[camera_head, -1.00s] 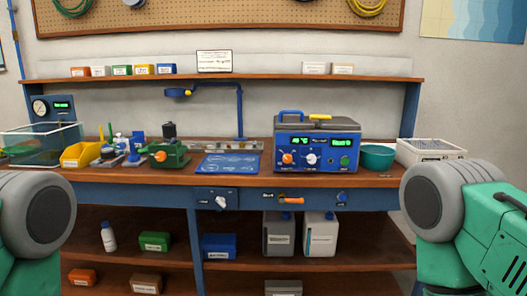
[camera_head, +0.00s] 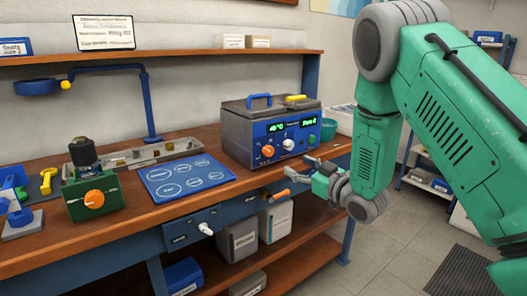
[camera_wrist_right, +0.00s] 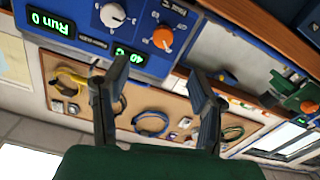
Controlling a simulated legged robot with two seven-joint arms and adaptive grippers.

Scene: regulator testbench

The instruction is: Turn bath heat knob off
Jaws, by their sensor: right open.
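The bath (camera_head: 240,125) is a grey box with a blue front panel, standing on the bench. Its front has an orange knob (camera_head: 267,151), a white knob (camera_head: 288,144) and lit green displays. The right wrist view shows the panel upside down, with the orange knob (camera_wrist_right: 163,38) and white knob (camera_wrist_right: 112,15); the small labels are hard to read. My right gripper (camera_head: 300,172) is open and empty, low in front of the panel's right part and apart from both knobs. Its two fingers also show in the right wrist view (camera_wrist_right: 150,88). My left gripper is out of view.
A blue mat (camera_head: 185,177) lies left of the bath. A green device (camera_head: 92,185) with another orange knob stands farther left. A teal bowl (camera_head: 329,130) is right of the bath. An orange handle (camera_head: 282,194) sticks out below the bench top.

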